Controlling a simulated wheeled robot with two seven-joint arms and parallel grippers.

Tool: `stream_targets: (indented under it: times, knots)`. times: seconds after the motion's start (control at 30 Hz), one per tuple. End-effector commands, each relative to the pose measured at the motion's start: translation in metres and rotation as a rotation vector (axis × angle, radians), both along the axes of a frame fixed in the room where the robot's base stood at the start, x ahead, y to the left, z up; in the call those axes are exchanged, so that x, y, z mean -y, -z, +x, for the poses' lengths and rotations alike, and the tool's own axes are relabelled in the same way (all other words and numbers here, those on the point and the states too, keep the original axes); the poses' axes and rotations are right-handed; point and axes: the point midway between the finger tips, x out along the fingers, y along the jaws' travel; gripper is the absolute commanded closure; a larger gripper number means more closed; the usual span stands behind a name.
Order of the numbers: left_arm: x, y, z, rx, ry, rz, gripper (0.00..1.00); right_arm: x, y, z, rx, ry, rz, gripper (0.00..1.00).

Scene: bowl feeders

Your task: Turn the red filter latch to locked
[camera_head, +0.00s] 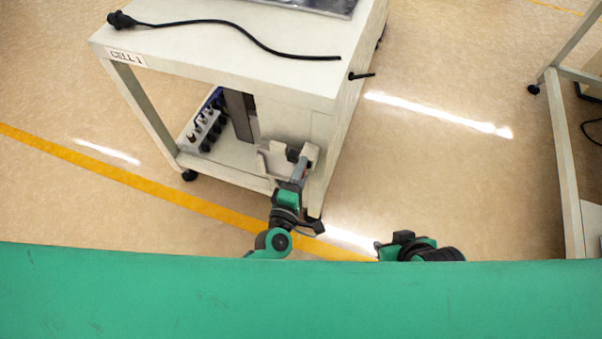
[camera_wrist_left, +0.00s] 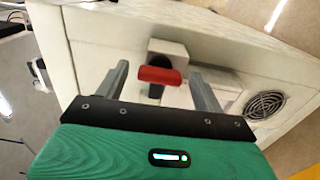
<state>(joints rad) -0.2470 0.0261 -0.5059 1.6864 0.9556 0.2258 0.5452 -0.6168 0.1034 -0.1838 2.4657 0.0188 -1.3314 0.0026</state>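The red filter latch (camera_wrist_left: 160,75) shows in the left wrist view as a short red bar lying crosswise on a dark mount, in front of a pale block on the white cabinet face. My left gripper (camera_wrist_left: 158,88) is open. Its two grey fingers stand on either side of the latch, with a visible gap at each end of the bar. In the head view my left gripper (camera_head: 301,168) is at the cart's lower front corner, and the latch is hidden there. My right gripper (camera_head: 392,245) is at the lower middle, and its fingers cannot be made out.
The white cart (camera_head: 220,50) marked CELL 1 carries a black cable (camera_head: 240,30) on top. A box with dark knobs (camera_head: 205,128) sits on its lower shelf. A round fan grille (camera_wrist_left: 265,105) is right of the latch. Floor right of the cart is clear up to another frame (camera_head: 567,150).

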Motion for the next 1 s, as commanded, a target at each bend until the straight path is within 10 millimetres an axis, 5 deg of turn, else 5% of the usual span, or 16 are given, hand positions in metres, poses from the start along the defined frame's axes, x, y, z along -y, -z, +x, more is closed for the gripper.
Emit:
stream_targets:
  times: [0.27,0.7,1.0]
  knots:
    - [-0.004,0.001,-0.014,-0.002,0.001,0.003,0.31,0.0,-0.001,0.0,-0.002,0.0,-0.001,0.67]
    - [-0.033,0.001,-0.104,-0.003,0.002,0.002,0.31,0.004,0.0,-0.004,-0.025,0.004,-0.011,0.67]
    - [-0.042,0.0,-0.131,0.0,0.0,0.0,0.31,0.004,-0.001,-0.003,-0.021,0.004,-0.01,0.67]
